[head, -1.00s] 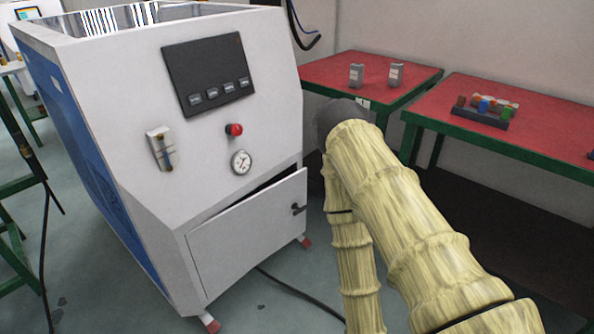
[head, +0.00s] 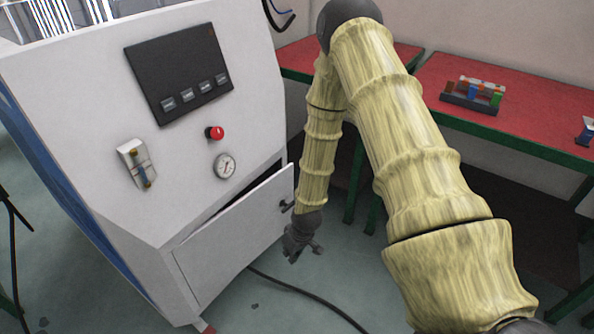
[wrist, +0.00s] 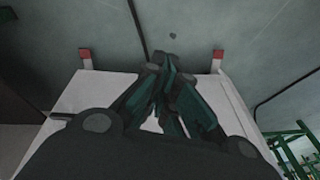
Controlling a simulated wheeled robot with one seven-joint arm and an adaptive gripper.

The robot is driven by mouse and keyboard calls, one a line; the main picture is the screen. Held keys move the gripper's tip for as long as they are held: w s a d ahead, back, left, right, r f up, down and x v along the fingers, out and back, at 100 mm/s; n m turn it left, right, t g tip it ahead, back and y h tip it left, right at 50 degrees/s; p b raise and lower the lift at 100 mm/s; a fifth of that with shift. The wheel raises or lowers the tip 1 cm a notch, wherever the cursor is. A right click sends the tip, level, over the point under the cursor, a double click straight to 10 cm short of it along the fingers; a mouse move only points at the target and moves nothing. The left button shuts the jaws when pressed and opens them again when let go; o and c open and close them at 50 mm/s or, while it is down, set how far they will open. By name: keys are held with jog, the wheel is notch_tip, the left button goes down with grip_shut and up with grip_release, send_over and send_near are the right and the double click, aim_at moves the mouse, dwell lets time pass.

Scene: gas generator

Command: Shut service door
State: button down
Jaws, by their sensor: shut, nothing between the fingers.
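The service door (head: 235,235) is the white panel low on the front of the white machine (head: 90,110).
A black cable (head: 310,297) crosses the floor. Red-topped tables (head: 520,120) with green frames stand behind and right. Open floor lies in front of the door.

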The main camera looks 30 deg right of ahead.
jog(key=w+d+r+n+t+p, duration=0.2)
jog(key=w+d+r+p, duration=0.1)
jog(key=w+d+r, duration=1.6)
jog(key=d+b+x, duration=0.1)
jog(key=x, duration=1)
jog(key=shift+w+a+f, duration=0.3)
jog(key=shift+w, duration=0.15)
